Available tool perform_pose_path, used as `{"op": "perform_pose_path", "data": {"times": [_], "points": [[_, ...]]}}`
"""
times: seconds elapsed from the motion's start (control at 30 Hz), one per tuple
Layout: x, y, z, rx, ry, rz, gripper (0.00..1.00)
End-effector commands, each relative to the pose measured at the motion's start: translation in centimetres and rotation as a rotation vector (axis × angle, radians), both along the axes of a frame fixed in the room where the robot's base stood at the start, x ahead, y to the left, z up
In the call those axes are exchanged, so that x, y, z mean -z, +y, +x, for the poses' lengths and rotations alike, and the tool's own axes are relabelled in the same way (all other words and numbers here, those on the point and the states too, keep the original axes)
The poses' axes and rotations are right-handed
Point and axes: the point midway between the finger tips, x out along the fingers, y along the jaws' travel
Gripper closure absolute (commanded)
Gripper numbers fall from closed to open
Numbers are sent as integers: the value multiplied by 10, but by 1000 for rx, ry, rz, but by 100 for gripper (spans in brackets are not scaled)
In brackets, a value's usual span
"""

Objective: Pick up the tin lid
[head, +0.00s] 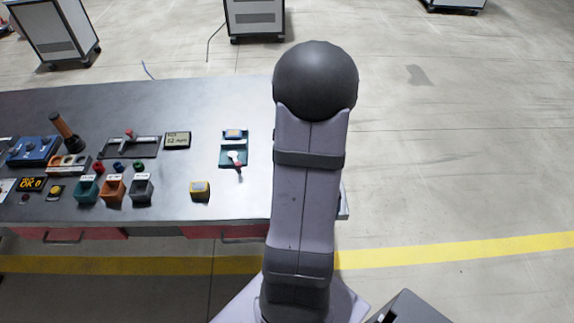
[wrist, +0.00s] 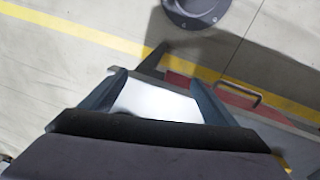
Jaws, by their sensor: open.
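I cannot make out a tin lid in either view; part of the bench is hidden behind my arm in the head view. My gripper (wrist: 157,80) shows in the wrist view with its two dark fingers apart, so it is open. A bright white patch (wrist: 155,103) shows between the fingers, and I cannot tell what it is. In the head view my gripper is hidden behind my own arm.
The grey workbench (head: 225,105) carries a teal tray (head: 234,160), a yellow box (head: 199,190), a small display (head: 177,140), coloured bins (head: 113,189) and a blue device (head: 33,150). A red drawer front with a handle (wrist: 240,97) lies near my gripper.

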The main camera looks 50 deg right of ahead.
Motion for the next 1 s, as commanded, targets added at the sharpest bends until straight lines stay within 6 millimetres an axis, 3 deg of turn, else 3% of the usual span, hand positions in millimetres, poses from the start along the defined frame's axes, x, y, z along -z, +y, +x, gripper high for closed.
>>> {"op": "perform_pose_path", "data": {"times": [0.1, 0.2, 0.4, 0.63, 1.0], "points": [[-2, -33, 52, -88, -178, -122, 19], [-14, -45, 88, -127, -315, -179, 19], [-31, -49, 129, -114, -494, -211, 19], [-33, -50, 134, -71, -524, -206, 19], [-15, -56, 143, -73, -521, -206, 19]]}}
